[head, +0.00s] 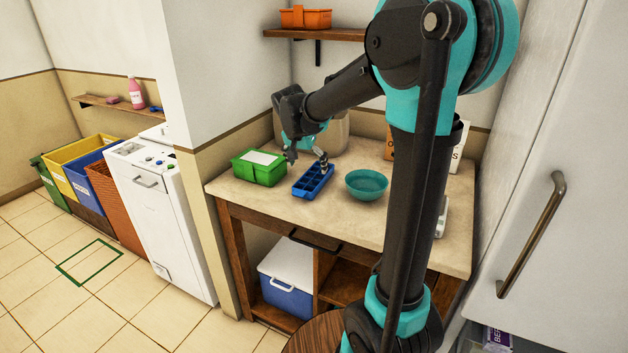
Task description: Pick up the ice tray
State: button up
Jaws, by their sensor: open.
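The ice tray (313,181) is a blue rectangular tray with rows of small compartments. It lies flat on the pale counter top, between a green bin and a teal bowl. My gripper (306,159) hangs from the arm just above the far end of the tray, with its fingers apart and nothing between them. One finger is to the left of the tray's far end and the other to the right. I cannot tell whether either finger touches the tray.
The green bin (258,174) stands left of the tray and the teal bowl (367,185) stands close on its right. A beige container (338,131) is behind my gripper. A wooden shelf (330,35) with an orange bin (306,18) is above. The counter (262,203) front is clear.

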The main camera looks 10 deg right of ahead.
aim_at(312, 178)
jog(key=x, duration=0.3)
jog(key=shift+f, duration=0.1)
jog(key=x, duration=0.5)
jog(key=shift+w, duration=0.2)
jog(key=c, duration=1.5)
